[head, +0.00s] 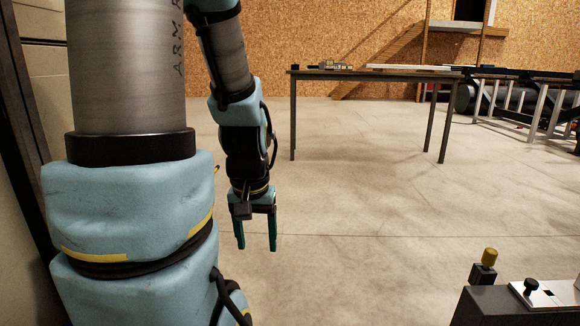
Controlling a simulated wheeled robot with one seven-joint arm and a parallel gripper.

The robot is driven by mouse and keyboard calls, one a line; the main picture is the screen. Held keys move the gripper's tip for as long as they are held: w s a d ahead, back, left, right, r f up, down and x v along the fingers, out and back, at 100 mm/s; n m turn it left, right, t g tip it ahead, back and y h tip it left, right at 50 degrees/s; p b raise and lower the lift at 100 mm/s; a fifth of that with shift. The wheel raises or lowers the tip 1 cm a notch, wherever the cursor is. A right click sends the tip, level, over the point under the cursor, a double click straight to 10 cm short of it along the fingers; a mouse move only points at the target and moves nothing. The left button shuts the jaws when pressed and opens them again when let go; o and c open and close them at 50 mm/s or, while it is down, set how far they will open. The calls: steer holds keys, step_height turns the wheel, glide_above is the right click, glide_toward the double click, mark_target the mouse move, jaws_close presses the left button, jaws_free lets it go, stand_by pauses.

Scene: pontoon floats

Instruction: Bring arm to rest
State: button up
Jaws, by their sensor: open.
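My arm (130,80) fills the left side of the head view, with grey tubes and light blue padded joints. Its far part hangs down, and my gripper (257,246) points at the floor. The two dark green fingers are apart with nothing between them. The gripper hangs in free space, apart from any object, with pale floor behind it.
A long table (375,74) with small parts on top stands at the back. Dark racks with pale legs (535,105) stand at the right. A dark fixture with a brass knob (489,256) is at the lower right. The middle floor (360,210) is clear.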

step_height(320, 180, up, 36)
steer(key=p, duration=3.4)
steer(key=shift+f, duration=0.25)
